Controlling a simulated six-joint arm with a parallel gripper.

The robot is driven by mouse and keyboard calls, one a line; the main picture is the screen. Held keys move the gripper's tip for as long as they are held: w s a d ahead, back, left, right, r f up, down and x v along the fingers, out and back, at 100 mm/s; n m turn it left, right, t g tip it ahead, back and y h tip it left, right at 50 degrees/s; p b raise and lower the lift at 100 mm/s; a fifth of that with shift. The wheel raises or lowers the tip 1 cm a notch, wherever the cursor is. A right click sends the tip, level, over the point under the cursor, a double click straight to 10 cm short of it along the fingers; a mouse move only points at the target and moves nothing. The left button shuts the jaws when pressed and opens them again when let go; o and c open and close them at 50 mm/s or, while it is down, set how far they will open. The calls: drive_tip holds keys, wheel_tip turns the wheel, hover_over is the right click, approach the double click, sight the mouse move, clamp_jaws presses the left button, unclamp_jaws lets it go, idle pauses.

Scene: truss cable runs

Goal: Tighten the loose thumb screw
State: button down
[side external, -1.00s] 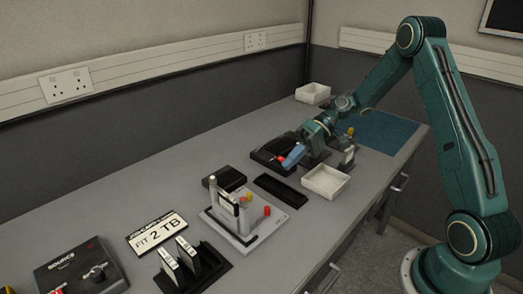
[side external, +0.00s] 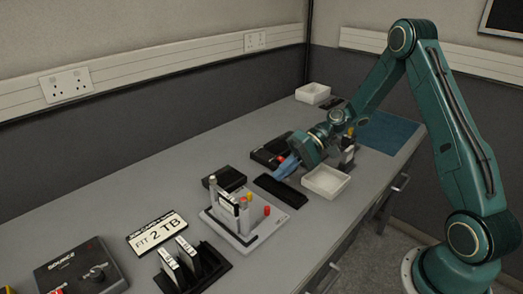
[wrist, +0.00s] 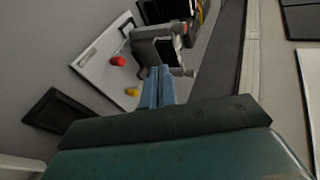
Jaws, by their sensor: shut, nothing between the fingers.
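A light grey fixture plate (side external: 274,224) stands on the bench with upright grey posts and a pale block. It carries a red knob (side external: 267,210) and a yellow knob (side external: 249,197). The wrist view also shows the red knob (wrist: 118,60) and the yellow knob (wrist: 132,92) on the plate (wrist: 97,58). I cannot tell which thumb screw is loose. My gripper (side external: 280,173) has blue fingers, shut and empty, above the bench behind the fixture. In the wrist view the fingertips (wrist: 159,72) appear beside the grey posts, apart from both knobs.
A black tray (side external: 281,190) lies between my gripper and the fixture. A white bin (side external: 326,183) stands to its right. A dark box (side external: 224,178) sits behind the fixture. A sign (side external: 157,232) and a black rack (side external: 211,265) stand at the front left.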

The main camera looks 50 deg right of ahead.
drive_tip(key=shift+a+r+x, duration=0.15)
drive_tip(key=shift+r+x, duration=0.15)
drive_tip(key=shift+x, duration=1.3)
drive_tip(key=shift+a+r+x, duration=0.2)
drive_tip(key=shift+r+x, duration=0.1)
drive_tip(key=shift+x, duration=1.3)
drive_tip(key=shift+a+r+x, duration=0.15)
drive_tip(key=shift+r+x, duration=0.15)
drive_tip(key=shift+x, duration=1.25)
drive_tip(key=shift+a, duration=0.1)
drive_tip(key=shift+w+a, duration=0.15)
drive_tip(key=shift+a, duration=0.05)
drive_tip(key=shift+w+a+n+g, duration=0.4)
drive_tip(key=shift+n+g, duration=0.2)
drive_tip(key=shift+g, duration=0.1)
drive_tip(key=shift+w, duration=0.1)
drive_tip(key=shift+s+d, duration=0.2)
drive_tip(key=shift+s, duration=0.7)
drive_tip(key=shift+f, duration=0.1)
